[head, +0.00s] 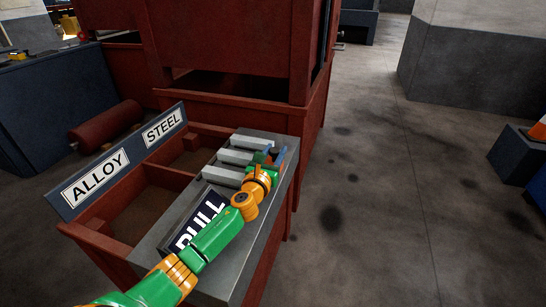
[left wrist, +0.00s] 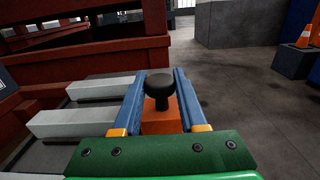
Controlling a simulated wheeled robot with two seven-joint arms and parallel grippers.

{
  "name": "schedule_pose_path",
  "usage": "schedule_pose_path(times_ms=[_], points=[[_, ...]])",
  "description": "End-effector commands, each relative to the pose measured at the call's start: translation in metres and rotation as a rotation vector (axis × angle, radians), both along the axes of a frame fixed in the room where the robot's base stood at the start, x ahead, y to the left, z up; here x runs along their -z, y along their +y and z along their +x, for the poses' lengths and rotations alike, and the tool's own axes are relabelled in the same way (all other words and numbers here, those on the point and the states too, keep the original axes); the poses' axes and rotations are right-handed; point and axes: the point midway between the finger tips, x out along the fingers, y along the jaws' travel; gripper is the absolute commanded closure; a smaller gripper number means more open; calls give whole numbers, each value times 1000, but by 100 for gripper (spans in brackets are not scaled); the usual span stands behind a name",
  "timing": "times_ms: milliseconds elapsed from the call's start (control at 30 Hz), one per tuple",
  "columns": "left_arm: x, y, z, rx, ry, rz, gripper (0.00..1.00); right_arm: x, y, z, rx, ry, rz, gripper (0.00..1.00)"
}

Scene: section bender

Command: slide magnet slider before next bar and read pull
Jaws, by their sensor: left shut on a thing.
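My left gripper (head: 273,156) reaches over the grey bench top (head: 160,238) and is at the right ends of the pale bars. In the left wrist view, its two blue fingers (left wrist: 160,85) are shut on the magnet slider, an orange block (left wrist: 160,118) with a black knob (left wrist: 159,84). Three pale bars lie side by side in the head view: far (head: 250,141), middle (head: 235,157) and near (head: 222,175). Two bars show left of the fingers in the wrist view (left wrist: 98,88) (left wrist: 72,122). The PULL panel (head: 203,215) is partly covered by my arm, with no reading visible. My right gripper is out of view.
A red-brown two-part bin (head: 92,225) adjoins the bench, with ALLOY (head: 95,180) and STEEL (head: 162,125) signs. A large red frame (head: 235,50) stands behind. A red roller (head: 105,122) lies left. The floor at right (head: 385,200) is open.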

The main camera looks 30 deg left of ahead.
Motion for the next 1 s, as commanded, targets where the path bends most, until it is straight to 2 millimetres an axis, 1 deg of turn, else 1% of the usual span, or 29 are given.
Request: schedule_pose_path(times_ms=[200, 233, 267, 300, 333, 567, 667, 767, 1000], points=[[1, 0, 0, 0, 2, 0, 100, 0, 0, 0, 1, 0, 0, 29], [0, 0, 0, 0, 2, 0, 53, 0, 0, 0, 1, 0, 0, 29], [0, 0, 0, 0, 2, 0, 45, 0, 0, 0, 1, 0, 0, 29], [0, 0, 0, 0, 2, 0, 34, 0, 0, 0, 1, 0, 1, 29], [0, 0, 0, 0, 2, 0, 29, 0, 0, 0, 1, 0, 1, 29], [0, 0, 0, 0, 1, 0, 29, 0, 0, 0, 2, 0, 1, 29], [0, -1, -4, 0, 2, 1, 29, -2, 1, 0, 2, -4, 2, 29], [-1, -4, -16, 1, 4, 1, 29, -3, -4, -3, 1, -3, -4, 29], [-1, -14, -56, 2, 4, 0, 29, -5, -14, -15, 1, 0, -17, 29]])
